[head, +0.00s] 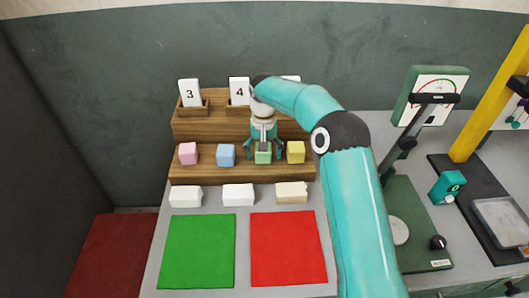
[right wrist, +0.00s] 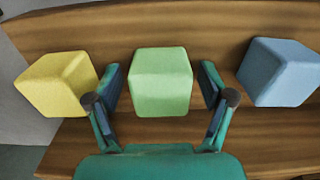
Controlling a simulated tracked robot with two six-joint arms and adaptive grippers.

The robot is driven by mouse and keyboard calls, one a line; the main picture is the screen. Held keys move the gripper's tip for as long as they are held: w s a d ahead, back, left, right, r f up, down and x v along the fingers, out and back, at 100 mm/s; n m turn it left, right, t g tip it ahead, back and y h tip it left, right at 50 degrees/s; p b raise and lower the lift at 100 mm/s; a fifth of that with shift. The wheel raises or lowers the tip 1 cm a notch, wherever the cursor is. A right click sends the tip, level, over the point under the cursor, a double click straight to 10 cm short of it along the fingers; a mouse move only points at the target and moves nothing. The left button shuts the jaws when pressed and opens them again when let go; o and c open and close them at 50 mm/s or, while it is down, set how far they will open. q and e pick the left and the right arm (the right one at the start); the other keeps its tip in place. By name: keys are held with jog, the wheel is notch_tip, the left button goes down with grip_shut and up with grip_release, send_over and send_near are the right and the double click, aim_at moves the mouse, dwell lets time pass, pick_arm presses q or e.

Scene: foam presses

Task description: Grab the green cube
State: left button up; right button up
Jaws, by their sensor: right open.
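The green cube (head: 263,155) stands on the lower step of the wooden stand, between the blue cube and the yellow cube. My right gripper (head: 263,147) is over it, coming from above and behind. In the right wrist view the green cube (right wrist: 162,82) lies between the two spread fingers of my right gripper (right wrist: 161,90). A gap shows on each side of the cube, and the fingers are open. My left gripper is not in view.
A yellow cube (head: 296,151), a blue cube (head: 226,154) and a pink cube (head: 188,153) share the wooden step (head: 207,171). White blocks (head: 238,195), a green mat (head: 198,250) and a red mat (head: 288,247) lie in front. Number cards (head: 190,93) stand behind.

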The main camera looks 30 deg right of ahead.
jog(key=c, duration=1)
jog(key=shift+c, duration=0.2)
jog(key=shift+r, duration=0.15)
